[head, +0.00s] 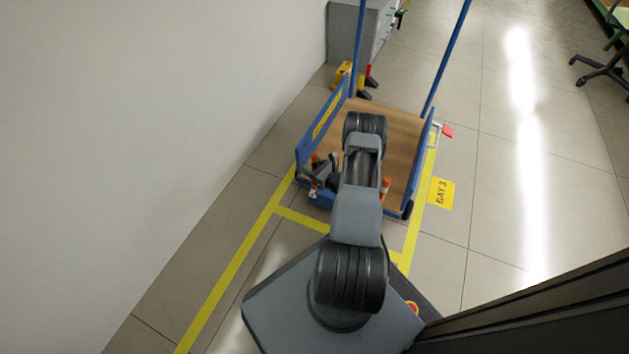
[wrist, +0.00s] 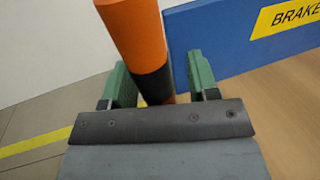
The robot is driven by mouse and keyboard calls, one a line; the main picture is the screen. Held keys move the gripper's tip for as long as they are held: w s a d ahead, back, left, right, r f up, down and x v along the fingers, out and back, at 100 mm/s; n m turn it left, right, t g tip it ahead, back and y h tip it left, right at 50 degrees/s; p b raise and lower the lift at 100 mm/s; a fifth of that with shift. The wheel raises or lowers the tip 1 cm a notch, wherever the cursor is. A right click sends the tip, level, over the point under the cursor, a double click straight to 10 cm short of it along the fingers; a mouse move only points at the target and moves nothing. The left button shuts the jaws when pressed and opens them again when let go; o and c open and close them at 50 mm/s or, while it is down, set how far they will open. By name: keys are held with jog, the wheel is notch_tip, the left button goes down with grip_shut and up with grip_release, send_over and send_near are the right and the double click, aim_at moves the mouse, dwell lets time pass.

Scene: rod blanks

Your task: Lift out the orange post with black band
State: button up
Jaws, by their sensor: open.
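The orange post with a black band (wrist: 135,30) stands large in the wrist view, tilted in the picture, its lower end hidden behind my gripper's body. My gripper (wrist: 157,68) is open, with one green finger on each side of the post near the black band. I cannot tell whether either finger touches it. In the head view my gripper (head: 318,187) is at the near left of the blue cart, and a small orange piece (head: 314,159) shows beside it, partly covered by my arm.
The blue cart (head: 422,160) has a wooden deck, side walls and tall uprights. Another orange post (head: 385,184) stands right of my arm. A blue panel (wrist: 225,45) marked BRAKE is close behind the banded post. A white wall (head: 130,130) rises at left.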

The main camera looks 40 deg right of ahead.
jog(key=shift+c, duration=0.3)
jog(key=c, duration=0.8)
jog(key=shift+o, duration=0.2)
jog(key=shift+r, duration=0.1)
notch_tip(320, 180, up, 18)
jog(key=p, duration=0.8)
